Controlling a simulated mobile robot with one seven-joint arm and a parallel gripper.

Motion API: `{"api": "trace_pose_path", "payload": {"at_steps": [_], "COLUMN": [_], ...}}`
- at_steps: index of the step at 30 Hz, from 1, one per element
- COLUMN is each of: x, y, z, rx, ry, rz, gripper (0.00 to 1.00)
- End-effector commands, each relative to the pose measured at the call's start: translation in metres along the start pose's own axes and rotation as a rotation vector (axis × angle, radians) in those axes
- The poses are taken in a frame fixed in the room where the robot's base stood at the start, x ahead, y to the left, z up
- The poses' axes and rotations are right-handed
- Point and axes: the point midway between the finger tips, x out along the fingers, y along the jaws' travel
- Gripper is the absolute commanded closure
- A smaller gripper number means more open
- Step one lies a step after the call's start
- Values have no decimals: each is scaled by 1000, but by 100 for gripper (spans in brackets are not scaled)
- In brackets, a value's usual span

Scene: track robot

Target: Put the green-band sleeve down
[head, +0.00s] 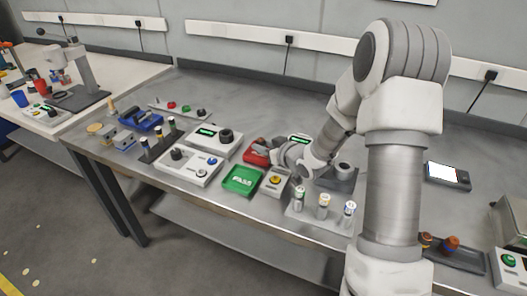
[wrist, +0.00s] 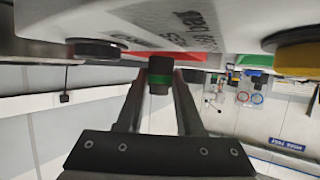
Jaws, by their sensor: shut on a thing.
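The green-band sleeve (wrist: 160,75), a short black cylinder with a green band, is held between the two fingertips of my gripper (wrist: 159,86) in the wrist view. My gripper (head: 284,152) is over the steel bench in the head view, behind the small box with a yellow button (head: 274,184). The sleeve cannot be made out in the head view. Whether it touches anything below is not clear.
A green PASS pad (head: 242,180) lies left of the yellow-button box. A grey control box (head: 190,165) and a rack with dark posts (head: 160,148) are further left.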

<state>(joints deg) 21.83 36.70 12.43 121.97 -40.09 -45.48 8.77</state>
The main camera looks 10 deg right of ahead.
Motion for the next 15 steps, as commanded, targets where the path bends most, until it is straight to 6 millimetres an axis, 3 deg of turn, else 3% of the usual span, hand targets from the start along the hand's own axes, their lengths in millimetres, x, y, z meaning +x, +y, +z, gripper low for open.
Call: {"api": "trace_pose_path", "payload": {"at_steps": [2,15], "x": [5,8], "y": [0,0], "z": [12,18], "rx": [0,-1], "ry": [-1,1], "rz": [-1,0], "gripper": [100,100]}}
